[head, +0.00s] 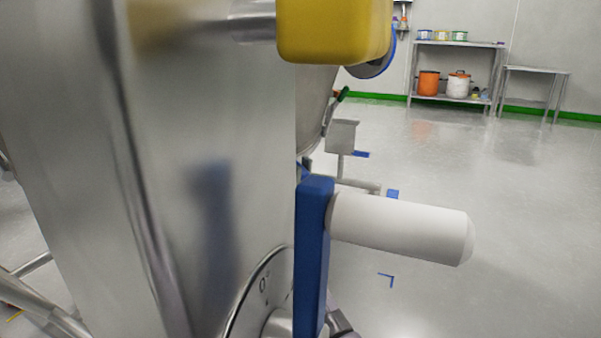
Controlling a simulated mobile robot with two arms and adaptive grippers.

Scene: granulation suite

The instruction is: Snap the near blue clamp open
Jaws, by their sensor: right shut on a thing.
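A blue bar (313,255) stands upright near the middle of the head view, in front of a round steel dial marked 0° (262,285). I take it to be the near blue clamp. A thick white cylindrical handle (400,228) sticks out to the right from its upper part. A small dark grey part of my right gripper (341,325) shows at the bottom edge, beside the bar's lower end. It is shut on the blue clamp; its fingertips are mostly hidden. My left gripper is out of view.
A large steel column (200,130) fills the left side, close to me. A yellow block (334,30) juts out at the top, with a blue-rimmed disc (371,62) behind it. Open floor lies to the right. Shelving (455,44) and a steel table (537,70) stand far back.

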